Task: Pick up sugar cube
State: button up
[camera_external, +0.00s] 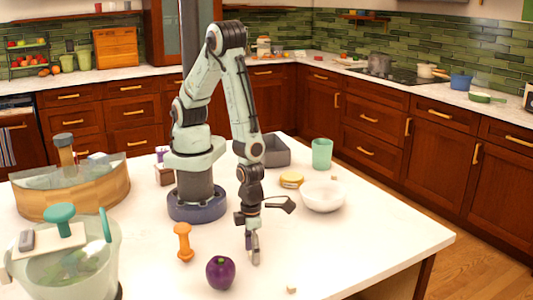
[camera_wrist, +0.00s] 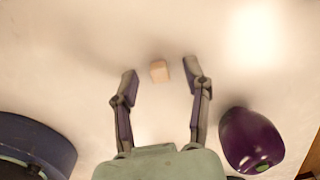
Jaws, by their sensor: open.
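A small pale tan sugar cube (camera_wrist: 159,71) lies on the white table in the wrist view. My gripper (camera_wrist: 161,76) points down with its two fingers apart, one on each side of the cube. Neither finger visibly touches it. In the external view my gripper (camera_external: 253,257) is low over the table, to the right of a purple round fruit or vegetable. A small pale block (camera_external: 291,290) lies near the front edge there; I cannot tell whether it is the same cube.
The purple item (camera_external: 220,272) also shows close to my right finger in the wrist view (camera_wrist: 250,140). An orange dumbbell-shaped object (camera_external: 184,242), a white bowl (camera_external: 322,196), a yellow-lidded container (camera_external: 291,180) and a green cup (camera_external: 322,153) stand around. The table's right front is mostly clear.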

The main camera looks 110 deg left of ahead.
jog(key=c, duration=0.8)
jog(key=shift+o, duration=0.2)
jog(key=shift+r, duration=0.1)
